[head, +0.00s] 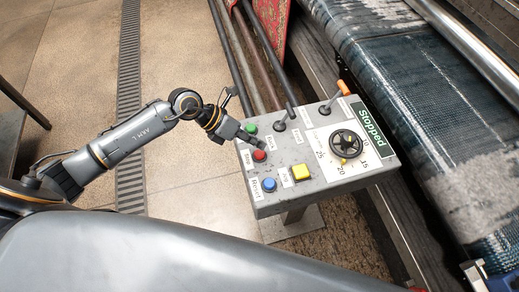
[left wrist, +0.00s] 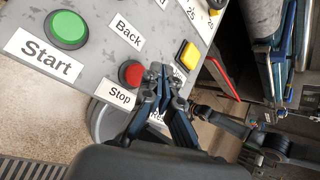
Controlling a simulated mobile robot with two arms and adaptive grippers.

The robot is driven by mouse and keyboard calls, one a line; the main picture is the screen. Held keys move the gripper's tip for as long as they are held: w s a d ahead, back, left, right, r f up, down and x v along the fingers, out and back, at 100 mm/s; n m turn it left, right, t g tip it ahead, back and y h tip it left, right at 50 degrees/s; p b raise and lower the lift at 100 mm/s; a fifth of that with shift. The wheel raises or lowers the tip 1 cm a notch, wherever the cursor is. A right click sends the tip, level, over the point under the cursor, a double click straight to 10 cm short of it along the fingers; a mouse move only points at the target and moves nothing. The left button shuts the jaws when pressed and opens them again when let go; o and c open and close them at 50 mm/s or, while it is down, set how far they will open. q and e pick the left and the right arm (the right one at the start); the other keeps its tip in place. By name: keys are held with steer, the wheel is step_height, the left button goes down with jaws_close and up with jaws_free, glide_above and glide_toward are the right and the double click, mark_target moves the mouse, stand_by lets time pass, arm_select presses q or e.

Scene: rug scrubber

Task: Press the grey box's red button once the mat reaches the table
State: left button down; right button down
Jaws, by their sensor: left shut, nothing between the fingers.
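The grey box (head: 300,178) stands in the middle of the head view, with a red button (head: 259,155) labelled Stop on its left side. The red button also shows in the left wrist view (left wrist: 131,73). A green display on the box reads "Stopped" (head: 372,127). My left gripper (head: 256,141) is shut and empty, close by the red button; in the left wrist view its fingertips (left wrist: 165,76) appear just right of it. I cannot tell whether they touch it. A blue-grey mat (head: 400,75) lies on the machine at the right. I cannot make out the table.
The box also carries a green Start button (head: 251,128), a blue button (head: 269,184), a yellow button (head: 301,172), a black dial (head: 345,143) and levers. Metal rails and a red patterned rug (head: 272,22) are behind it. Tiled floor at left is clear.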

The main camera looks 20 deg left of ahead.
mark_target(256, 153)
arm_select(q)
step_height(256, 153, up, 4)
steer(key=shift+f+p, duration=0.2)
steer(key=shift+p, duration=0.9)
